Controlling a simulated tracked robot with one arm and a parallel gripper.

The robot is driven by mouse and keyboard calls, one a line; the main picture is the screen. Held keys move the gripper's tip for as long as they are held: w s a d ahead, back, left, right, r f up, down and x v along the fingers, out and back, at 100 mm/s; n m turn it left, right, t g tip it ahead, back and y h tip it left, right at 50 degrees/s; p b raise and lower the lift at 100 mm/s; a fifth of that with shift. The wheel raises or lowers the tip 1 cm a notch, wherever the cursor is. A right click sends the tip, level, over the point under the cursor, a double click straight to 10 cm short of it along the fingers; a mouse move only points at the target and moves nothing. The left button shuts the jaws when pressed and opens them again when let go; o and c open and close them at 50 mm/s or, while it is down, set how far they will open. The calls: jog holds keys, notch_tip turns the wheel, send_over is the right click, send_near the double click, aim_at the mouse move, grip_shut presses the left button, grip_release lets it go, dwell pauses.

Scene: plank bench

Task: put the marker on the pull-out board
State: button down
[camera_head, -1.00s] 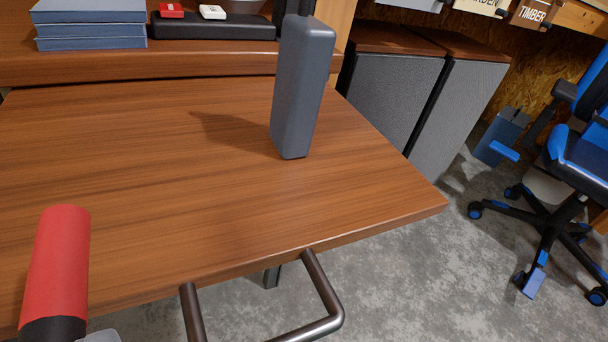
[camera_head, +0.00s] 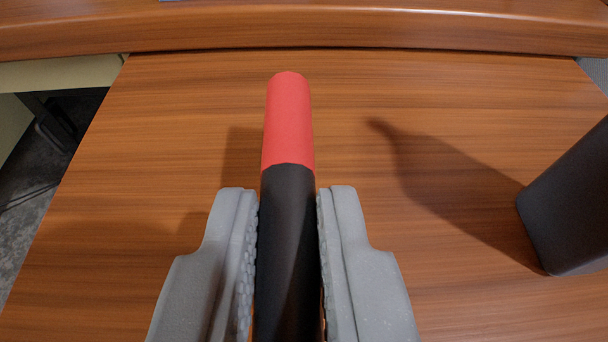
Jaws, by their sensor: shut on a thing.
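The marker (camera_head: 288,130) has a red end and a black body. My gripper (camera_head: 288,215) is shut on its black part, with one grey finger on each side. The red end points away from me, toward the back of the board. The pull-out board (camera_head: 170,140) is a brown wooden surface filling most of the view beneath the marker. I cannot tell whether the marker touches the board. The marker's near end is hidden between the fingers and below the picture's edge.
A dark grey bottle-like block (camera_head: 570,215) stands on the board at the right edge, casting a long shadow. The bench edge (camera_head: 300,28) runs across the back. The board's left and middle parts are clear. Grey floor shows at far left.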

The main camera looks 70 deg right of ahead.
aim_at(291, 317)
jog(key=shift+w+d, duration=0.1)
jog(key=shift+d, duration=0.1)
jog(key=shift+f+b, duration=0.8)
jog(key=shift+f, duration=0.9)
jog(key=shift+f, duration=0.1)
jog(key=c, duration=1.4)
grip_release()
jog(key=shift+a+r, duration=0.25)
jog(key=shift+a, duration=0.1)
jog(key=p+v, duration=0.3)
jog(key=v, duration=0.8)
jog(key=shift+s+a, duration=0.1)
jog(key=shift+s, duration=0.15)
